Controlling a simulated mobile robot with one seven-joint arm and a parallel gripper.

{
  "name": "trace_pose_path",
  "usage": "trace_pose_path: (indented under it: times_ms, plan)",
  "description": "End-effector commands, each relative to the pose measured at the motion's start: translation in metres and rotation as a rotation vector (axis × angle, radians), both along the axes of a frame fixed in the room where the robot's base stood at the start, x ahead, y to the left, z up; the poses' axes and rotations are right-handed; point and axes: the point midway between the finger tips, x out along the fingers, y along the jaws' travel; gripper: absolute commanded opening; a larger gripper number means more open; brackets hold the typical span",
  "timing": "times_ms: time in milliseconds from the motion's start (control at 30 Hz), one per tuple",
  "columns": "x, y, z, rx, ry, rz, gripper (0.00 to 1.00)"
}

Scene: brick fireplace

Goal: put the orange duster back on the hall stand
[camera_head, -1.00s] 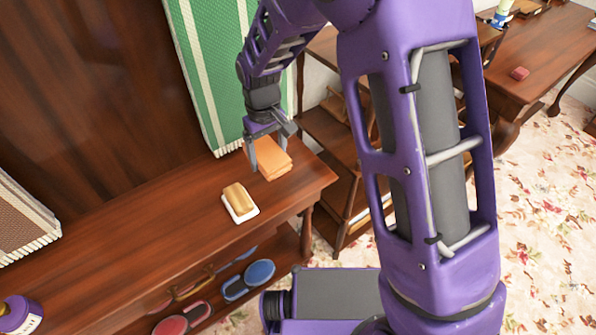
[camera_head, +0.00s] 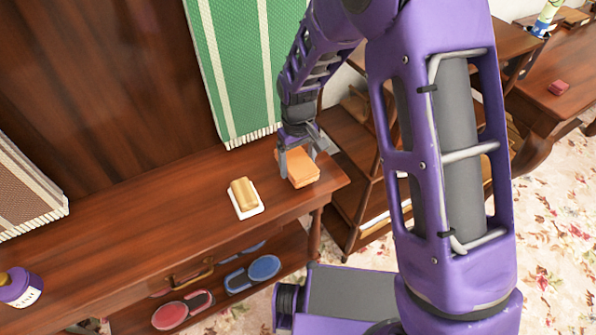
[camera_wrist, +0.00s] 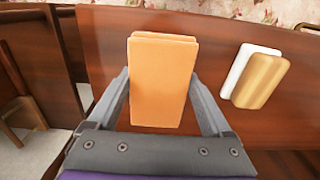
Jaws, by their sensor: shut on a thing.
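The orange duster (camera_head: 302,170) is a flat orange block at the right end of the wooden hall stand's top (camera_head: 150,215). My gripper (camera_head: 297,158) reaches down to it from above and is shut on it. In the wrist view the duster (camera_wrist: 160,80) sits between the two fingers, one along each side. The duster is low at the stand's top; I cannot tell whether its underside touches the wood. Part of its back edge is hidden by my gripper.
A green striped cloth (camera_head: 235,70) hangs behind. A purple jar (camera_head: 22,288) is at the left. Red and blue oval items (camera_head: 264,268) lie on the lower shelf. Shelves stand to the right.

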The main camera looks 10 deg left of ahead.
Motion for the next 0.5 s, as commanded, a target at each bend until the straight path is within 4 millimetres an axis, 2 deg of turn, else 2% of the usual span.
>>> trace_pose_path:
  times_ms: [200, 500]
  plan:
    - [-0.001, -0.001, -0.031, -0.002, 0.003, 0.0, 0.32]
    - [0.0, 0.0, -0.034, -0.001, 0.001, 0.0, 0.32]
